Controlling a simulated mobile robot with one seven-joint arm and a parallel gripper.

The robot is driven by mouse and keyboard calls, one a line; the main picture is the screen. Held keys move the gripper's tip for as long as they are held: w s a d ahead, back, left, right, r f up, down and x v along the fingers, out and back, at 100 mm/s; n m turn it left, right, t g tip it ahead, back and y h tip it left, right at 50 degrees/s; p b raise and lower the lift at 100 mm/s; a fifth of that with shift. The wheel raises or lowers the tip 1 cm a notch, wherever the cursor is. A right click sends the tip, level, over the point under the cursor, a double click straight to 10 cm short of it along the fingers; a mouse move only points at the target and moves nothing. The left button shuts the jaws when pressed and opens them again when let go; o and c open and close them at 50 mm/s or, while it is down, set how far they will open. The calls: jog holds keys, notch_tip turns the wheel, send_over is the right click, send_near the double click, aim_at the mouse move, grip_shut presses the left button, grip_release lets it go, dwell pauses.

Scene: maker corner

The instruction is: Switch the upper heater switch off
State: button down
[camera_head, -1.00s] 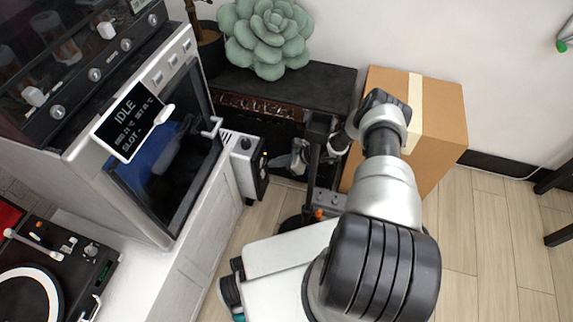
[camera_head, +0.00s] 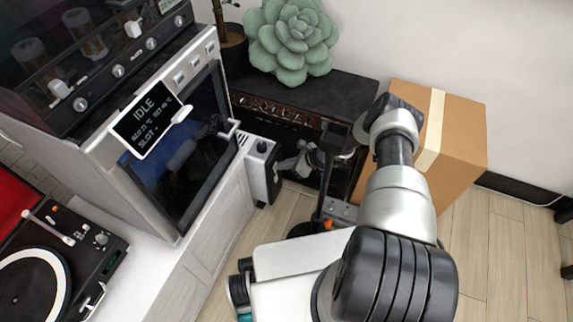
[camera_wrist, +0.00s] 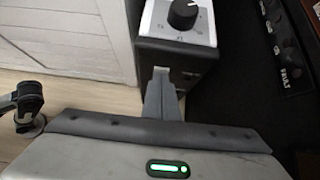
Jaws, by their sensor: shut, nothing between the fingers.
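The heater (camera_head: 258,165) is a small white-and-black box on the floor beside the white cabinet. In the wrist view the heater (camera_wrist: 178,57) shows a light top plate with a black dial (camera_wrist: 183,14) and a dark front below it. My gripper (camera_head: 283,166) is at the heater's dark front in the head view. In the wrist view my gripper's fingers (camera_wrist: 162,76) are together and empty, with the tips over the heater's front. Small switch-like details show just right of the tips. Which is the upper switch, its position, and whether the tips touch it cannot be told.
The white cabinet (camera_head: 213,215) stands close left of the heater, with an oven-like machine (camera_head: 185,140) on it. A black amplifier (camera_head: 285,115) stands behind. A cardboard box (camera_head: 462,135) stands to the right. Wood floor is clear farther right.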

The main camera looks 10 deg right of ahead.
jog(key=shift+a+r, duration=0.1)
jog(key=shift+a, duration=0.05)
jog(key=shift+r+p, duration=0.5)
jog(key=shift+r, duration=0.25)
